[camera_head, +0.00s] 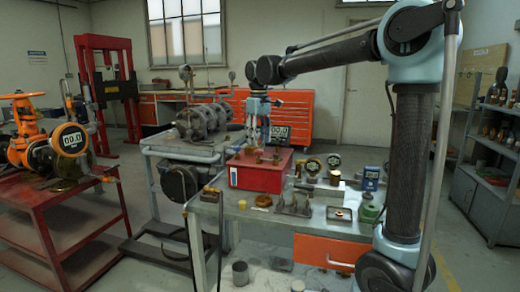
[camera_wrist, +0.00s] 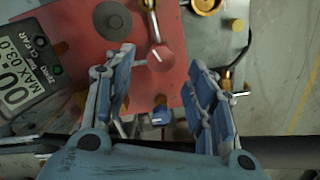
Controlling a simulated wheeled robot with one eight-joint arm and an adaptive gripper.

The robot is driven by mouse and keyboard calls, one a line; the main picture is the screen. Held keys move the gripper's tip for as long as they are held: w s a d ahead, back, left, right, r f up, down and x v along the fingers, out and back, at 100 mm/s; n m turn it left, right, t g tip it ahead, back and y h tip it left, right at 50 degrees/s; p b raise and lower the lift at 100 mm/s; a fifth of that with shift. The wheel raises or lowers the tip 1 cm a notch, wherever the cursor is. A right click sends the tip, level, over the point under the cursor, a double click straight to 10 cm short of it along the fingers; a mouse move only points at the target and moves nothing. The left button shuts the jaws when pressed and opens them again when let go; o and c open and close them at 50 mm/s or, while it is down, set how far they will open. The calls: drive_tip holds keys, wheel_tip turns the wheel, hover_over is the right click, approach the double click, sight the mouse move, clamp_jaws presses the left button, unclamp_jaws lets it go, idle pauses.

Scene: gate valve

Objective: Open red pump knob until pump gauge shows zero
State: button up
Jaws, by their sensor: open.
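The red box of the pump (camera_head: 262,176) sits on the workbench. In the wrist view its red top (camera_wrist: 80,28) carries a round red knob (camera_wrist: 161,60) with a short white mark. A pump gauge (camera_head: 279,134) stands behind the box; what looks like the same gauge shows at the left edge of the wrist view (camera_wrist: 24,84), with digits starting "00" and a "MAX 03.0" label, partly cut off. My gripper (camera_head: 257,138) points down over the box. In the wrist view my gripper (camera_wrist: 161,75) is open, its blue-grey fingers on either side of the knob. I cannot tell whether they touch it.
On the bench (camera_head: 236,222) stand several brass fittings, small round gauges (camera_head: 313,166) and a blue meter (camera_head: 371,178). An orange valve with a gauge (camera_head: 69,139) sits on the red table at left. A shelf (camera_head: 490,170) stands at right.

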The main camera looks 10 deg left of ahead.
sight(259, 150)
drive_tip(key=shift+f, duration=2.1)
drive_tip(key=c, duration=1.1)
